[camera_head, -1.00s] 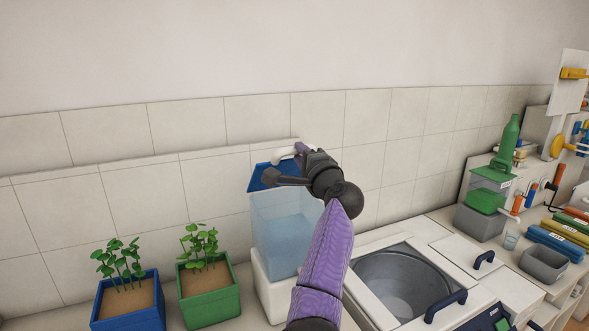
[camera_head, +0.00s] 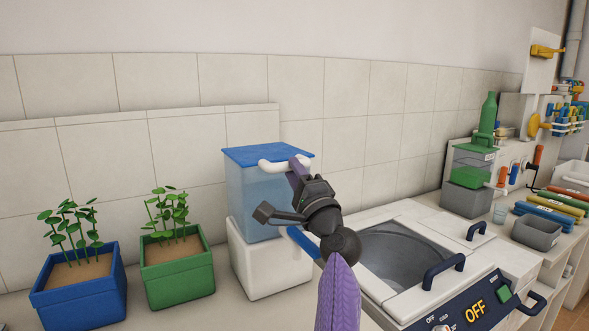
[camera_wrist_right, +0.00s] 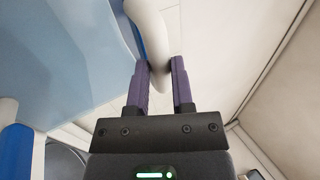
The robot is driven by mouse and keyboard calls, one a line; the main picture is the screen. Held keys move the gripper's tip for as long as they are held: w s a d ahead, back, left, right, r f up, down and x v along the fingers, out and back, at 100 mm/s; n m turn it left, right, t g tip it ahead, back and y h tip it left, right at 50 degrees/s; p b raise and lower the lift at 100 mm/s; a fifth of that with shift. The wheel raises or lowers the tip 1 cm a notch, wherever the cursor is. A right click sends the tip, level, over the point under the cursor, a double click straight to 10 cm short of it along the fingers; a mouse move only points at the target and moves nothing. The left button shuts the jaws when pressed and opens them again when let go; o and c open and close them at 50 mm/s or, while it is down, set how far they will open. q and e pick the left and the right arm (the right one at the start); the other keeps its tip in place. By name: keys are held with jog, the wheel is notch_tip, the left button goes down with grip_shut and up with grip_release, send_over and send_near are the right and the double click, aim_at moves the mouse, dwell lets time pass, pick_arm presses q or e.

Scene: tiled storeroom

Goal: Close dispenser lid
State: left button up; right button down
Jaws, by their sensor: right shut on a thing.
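The dispenser is a clear, bluish box (camera_head: 262,200) standing on a white block. Its blue lid (camera_head: 265,154) lies across the top and looks about level; I cannot tell whether a small gap remains. A white curved handle (camera_head: 272,166) sticks out from the lid's front edge. My right gripper (camera_head: 297,167) is at the handle's right end, its purple fingers shut on it. In the right wrist view, the white handle (camera_wrist_right: 148,38) passes between the fingers of the gripper (camera_wrist_right: 160,68), beside the blue lid edge. My left gripper is not in view.
A blue planter (camera_head: 80,300) and a green planter (camera_head: 178,272) stand left of the dispenser. A washer-like unit with a round tub (camera_head: 395,252) and dark blue handles is at the right. Farther right are a green-filled dispenser (camera_head: 473,168) and a grey bin (camera_head: 536,232). The tiled wall is behind.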

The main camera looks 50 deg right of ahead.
jog(key=shift+f, duration=0.15)
jog(key=c, duration=0.8)
grip_release()
jog(key=shift+w, duration=0.2)
jog(key=o, duration=0.3)
jog(key=shift+w+d+f, duration=0.1)
jog(key=shift+w+f, duration=0.05)
jog(key=shift+w, duration=0.05)
jog(key=v, duration=0.9)
jog(key=shift+s, duration=0.1)
jog(key=shift+s+f, duration=0.1)
jog(key=shift+s, duration=0.35)
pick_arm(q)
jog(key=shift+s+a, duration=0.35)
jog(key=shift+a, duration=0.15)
